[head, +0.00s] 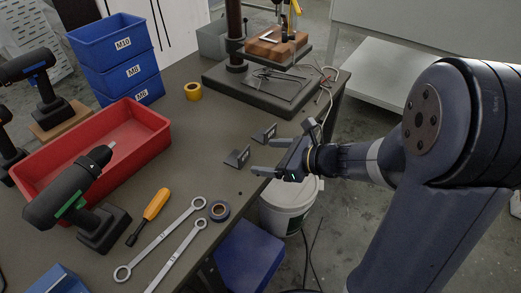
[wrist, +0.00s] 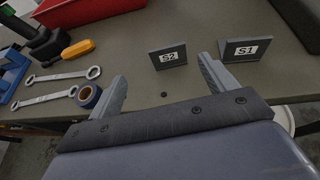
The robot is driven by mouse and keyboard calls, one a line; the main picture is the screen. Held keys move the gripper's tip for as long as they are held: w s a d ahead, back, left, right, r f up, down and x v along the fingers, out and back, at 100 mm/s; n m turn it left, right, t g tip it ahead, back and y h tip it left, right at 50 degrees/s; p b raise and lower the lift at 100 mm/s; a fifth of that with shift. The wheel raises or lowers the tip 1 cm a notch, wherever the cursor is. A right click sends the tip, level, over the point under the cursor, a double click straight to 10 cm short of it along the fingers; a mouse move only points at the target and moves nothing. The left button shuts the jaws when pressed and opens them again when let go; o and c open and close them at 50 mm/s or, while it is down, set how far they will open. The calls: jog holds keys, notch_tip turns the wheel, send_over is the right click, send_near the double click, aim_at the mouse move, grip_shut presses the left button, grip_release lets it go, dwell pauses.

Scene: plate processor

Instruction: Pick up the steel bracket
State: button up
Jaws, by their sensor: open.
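Two small dark grey angled plates stand near the table's right edge, like bent brackets. One is labelled S2 (head: 237,157) and the other S1 (head: 264,134). In the wrist view, S2 (wrist: 168,57) lies ahead between the finger directions, and S1 (wrist: 240,50) is beyond the right finger. I cannot tell for sure whether either is the steel bracket; no other piece is clearly one. My gripper (head: 263,157) is open and empty at the table edge, right of S2. Its two fingers spread wide in the wrist view (wrist: 162,72), apart from both plates.
Left on the table (head: 185,143) are a red bin (head: 150,116), cordless drills, an orange screwdriver (head: 155,205), two wrenches and blue tape (head: 219,211). Stacked blue bins (head: 110,40) and a drill press (head: 255,98) stand behind. A white bucket (head: 287,212) is below the edge.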

aim_at(245, 151)
jog(key=x, duration=0.5)
jog(key=shift+w+d+b, duration=0.1)
jog(key=shift+w+b, duration=0.25)
jog(key=shift+w, duration=0.05)
jog(key=x, duration=0.6)
jog(key=shift+w+r+b, duration=0.15)
jog(key=shift+b, duration=0.15)
jog(key=shift+c, duration=0.6)
jog(key=c, duration=1.1)
